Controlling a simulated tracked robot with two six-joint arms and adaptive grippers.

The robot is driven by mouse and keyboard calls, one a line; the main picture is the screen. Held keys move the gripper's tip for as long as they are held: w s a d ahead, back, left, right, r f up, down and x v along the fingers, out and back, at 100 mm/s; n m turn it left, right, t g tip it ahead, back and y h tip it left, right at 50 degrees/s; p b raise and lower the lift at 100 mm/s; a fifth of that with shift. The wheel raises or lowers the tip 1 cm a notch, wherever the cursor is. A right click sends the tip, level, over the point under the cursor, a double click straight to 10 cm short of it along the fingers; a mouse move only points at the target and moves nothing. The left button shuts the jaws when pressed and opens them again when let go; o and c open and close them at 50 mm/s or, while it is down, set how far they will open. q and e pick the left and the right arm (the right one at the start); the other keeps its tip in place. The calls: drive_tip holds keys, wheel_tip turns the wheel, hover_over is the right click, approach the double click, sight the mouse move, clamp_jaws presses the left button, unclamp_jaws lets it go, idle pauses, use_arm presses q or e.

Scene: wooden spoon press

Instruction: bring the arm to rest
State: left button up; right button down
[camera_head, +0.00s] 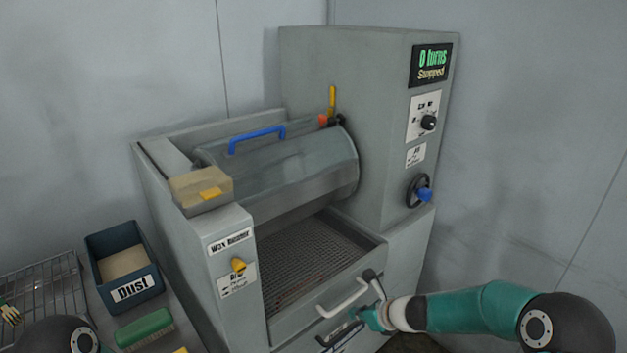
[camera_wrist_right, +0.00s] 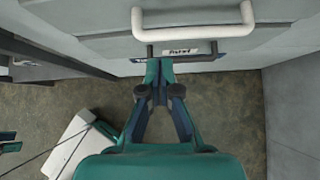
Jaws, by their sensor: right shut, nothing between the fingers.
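My right gripper (camera_head: 372,318) is in front of the press (camera_head: 300,60), by its lower front. In the right wrist view the gripper (camera_wrist_right: 160,68) is shut and empty, its fingertips close to a dark bar handle (camera_wrist_right: 183,48). I cannot tell whether they touch it. A white handle (camera_wrist_right: 193,28) is above that bar, and it also shows on the tray front in the head view (camera_head: 343,300).
The press display (camera_head: 431,65) reads "0 turns Stopped". The drum (camera_head: 290,165) has a blue handle (camera_head: 257,137). At left are a bin labelled "Dust" (camera_head: 136,290), a green brush (camera_head: 145,328) and a wire rack (camera_head: 45,290). Bare floor (camera_wrist_right: 235,110) lies below the gripper.

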drive_tip(key=s+f+n+g+h, duration=0.1)
drive_tip(key=s+f+n+g, duration=0.25)
drive_tip(key=s+f, duration=0.45)
drive_tip(key=s+f+n+g, duration=0.2)
drive_tip(key=s+f+n, duration=0.3)
drive_tip(key=s, duration=0.6)
drive_tip(key=s+f+n+g, duration=0.1)
drive_tip(key=s+f+n, duration=0.2)
drive_tip(key=s+n, duration=1.1)
drive_tip(key=n, duration=0.4)
drive_tip(key=shift+s+a+h, duration=0.15)
drive_tip(key=shift+s+h, duration=0.15)
